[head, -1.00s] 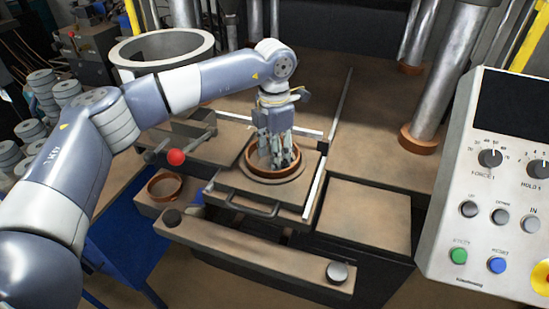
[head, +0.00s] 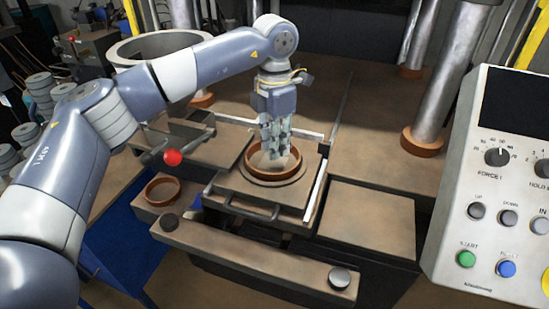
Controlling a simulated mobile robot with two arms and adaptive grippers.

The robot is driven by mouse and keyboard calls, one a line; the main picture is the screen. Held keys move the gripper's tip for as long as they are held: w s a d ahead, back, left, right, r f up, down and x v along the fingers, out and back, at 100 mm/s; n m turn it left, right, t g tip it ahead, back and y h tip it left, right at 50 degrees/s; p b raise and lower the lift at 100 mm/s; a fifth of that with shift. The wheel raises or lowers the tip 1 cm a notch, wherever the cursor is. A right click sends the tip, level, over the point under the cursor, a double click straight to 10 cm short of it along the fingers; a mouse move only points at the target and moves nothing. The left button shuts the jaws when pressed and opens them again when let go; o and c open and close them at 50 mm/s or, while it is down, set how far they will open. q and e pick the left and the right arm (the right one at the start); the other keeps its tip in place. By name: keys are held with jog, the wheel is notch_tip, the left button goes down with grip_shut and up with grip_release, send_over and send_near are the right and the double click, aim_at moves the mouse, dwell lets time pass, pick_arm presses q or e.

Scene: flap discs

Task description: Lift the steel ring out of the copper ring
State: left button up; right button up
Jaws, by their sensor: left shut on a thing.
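The copper ring (head: 318,160) sits on a round base on the sliding plate of the press, in the middle of the head view. Part of the ring's inside is hidden behind the fingers. My right gripper is not in view.
A second copper-coloured ring (head: 163,189) lies on a ledge at the left. A lever with a red knob (head: 173,157) stands near it. A control panel (head: 500,200) fills the right side, and steel columns (head: 447,80) stand behind. A flat block (head: 366,219) right of the plate is bare.

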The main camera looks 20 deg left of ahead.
pick_arm(q)
jog(key=s+d+b, duration=0.2)
jog(key=s, duration=0.5)
jog(key=s+d+r+b, duration=0.1)
jog(key=s+d+b, duration=0.1)
jog(key=s, duration=0.6)
jog(key=shift+d+b, duration=0.2)
jog(key=shift+b, duration=0.55)
jog(key=shift+s, duration=0.1)
notch_tip(320, 180, up, 7)
jog(key=p, duration=0.4)
